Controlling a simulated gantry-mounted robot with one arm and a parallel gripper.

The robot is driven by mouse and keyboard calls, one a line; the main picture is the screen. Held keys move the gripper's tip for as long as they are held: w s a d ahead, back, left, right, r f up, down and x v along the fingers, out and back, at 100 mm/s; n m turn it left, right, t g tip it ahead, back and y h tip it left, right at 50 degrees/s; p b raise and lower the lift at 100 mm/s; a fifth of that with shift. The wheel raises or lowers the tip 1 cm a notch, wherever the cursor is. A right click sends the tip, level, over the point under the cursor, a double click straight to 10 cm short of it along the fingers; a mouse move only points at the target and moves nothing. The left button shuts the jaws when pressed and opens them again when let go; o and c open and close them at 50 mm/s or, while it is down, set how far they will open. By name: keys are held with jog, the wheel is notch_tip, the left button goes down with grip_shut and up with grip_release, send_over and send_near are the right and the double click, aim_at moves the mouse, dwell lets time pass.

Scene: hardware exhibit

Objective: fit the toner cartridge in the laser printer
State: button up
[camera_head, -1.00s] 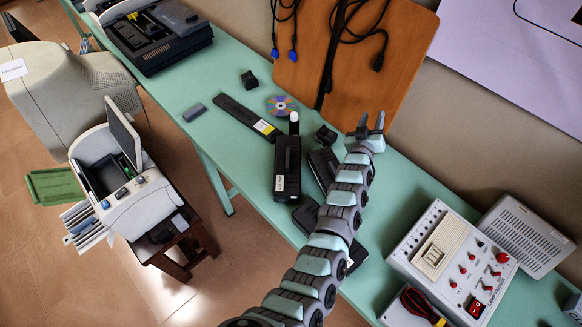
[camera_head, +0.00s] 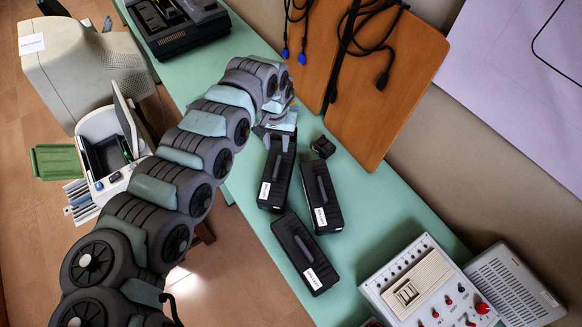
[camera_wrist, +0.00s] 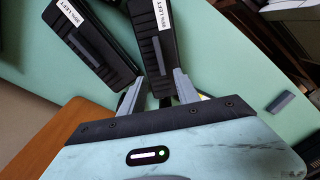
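Three black toner cartridges lie on the green bench: a left one (camera_head: 283,165), a middle one (camera_head: 325,215) and a lower one (camera_head: 300,262), each with a white label. The laser printer (camera_head: 95,122) stands left of the bench with its cover raised, partly hidden behind my arm. My gripper (camera_head: 278,137) is at the far end of the left cartridge. In the wrist view my open fingers (camera_wrist: 155,88) are spread either side of the end of the right-hand cartridge there (camera_wrist: 158,40). Whether they touch it is unclear. Another labelled cartridge (camera_wrist: 95,45) lies beside it.
A small black block (camera_head: 323,147) sits right of my gripper. Orange boards with cables (camera_head: 385,95) lean at the back. A control box (camera_head: 425,285) stands lower right. A dark machine (camera_head: 180,28) is at the far end. A grey bar (camera_wrist: 280,102) lies in the wrist view.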

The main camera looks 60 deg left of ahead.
send_over(277, 166)
jog(key=f, duration=0.5)
jog(key=shift+w+a+f, duration=0.1)
jog(key=shift+a+f, duration=0.15)
jog(key=f, duration=0.5)
jog(key=shift+d+f, duration=0.1)
jog(key=shift+d, duration=0.2)
grip_shut()
dwell(0.7)
